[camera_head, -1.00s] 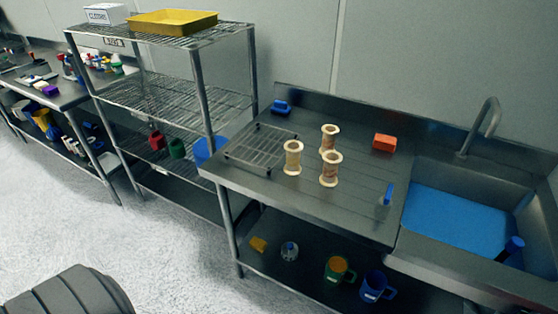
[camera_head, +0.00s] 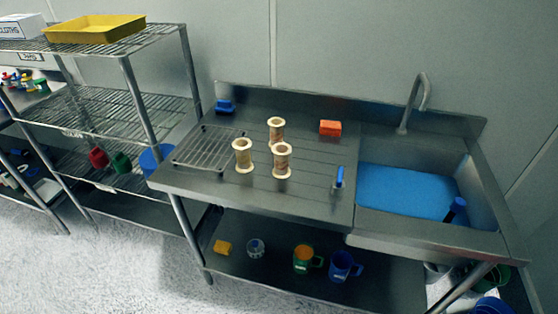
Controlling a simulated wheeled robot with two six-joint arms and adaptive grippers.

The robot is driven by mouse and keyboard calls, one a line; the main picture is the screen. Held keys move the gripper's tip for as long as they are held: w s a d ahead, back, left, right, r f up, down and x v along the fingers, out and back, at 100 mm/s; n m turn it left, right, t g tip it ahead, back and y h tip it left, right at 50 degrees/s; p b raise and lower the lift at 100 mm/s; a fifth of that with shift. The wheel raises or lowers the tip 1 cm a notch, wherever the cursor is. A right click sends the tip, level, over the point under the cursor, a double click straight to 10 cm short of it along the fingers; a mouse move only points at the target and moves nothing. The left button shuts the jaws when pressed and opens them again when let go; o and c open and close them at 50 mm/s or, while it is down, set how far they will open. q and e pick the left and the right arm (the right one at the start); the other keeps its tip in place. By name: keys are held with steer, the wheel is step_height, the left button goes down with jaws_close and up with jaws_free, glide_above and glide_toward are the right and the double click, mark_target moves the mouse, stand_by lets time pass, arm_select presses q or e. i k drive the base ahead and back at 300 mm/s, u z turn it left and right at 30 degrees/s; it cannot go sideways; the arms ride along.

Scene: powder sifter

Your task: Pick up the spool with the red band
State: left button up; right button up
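Three cream spools stand upright and close together on the steel counter (camera_head: 320,205) left of the sink. One spool (camera_head: 276,132) is at the back, one (camera_head: 243,155) is at front left by the wire rack, and one (camera_head: 282,160) is at front right. The front right spool partly overlaps the back one in the picture. Brownish or reddish marks show faintly on their barrels, but I cannot tell which one has the red band. Neither of my grippers is in view.
A wire rack (camera_head: 208,148), a blue block (camera_head: 224,106), an orange block (camera_head: 330,128) and a blue-handled tool (camera_head: 340,177) are also on the counter. The sink (camera_head: 405,192) is at right. Mugs sit on the lower shelf. A wire shelving unit (camera_head: 125,105) stands at left.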

mark_target(281, 151)
steer(key=k, duration=1.15)
steer(key=z, duration=1.05)
steer(key=i, duration=1.15)
steer(key=u, duration=0.7)
steer(key=i, duration=0.55)
steer(key=u, duration=0.6)
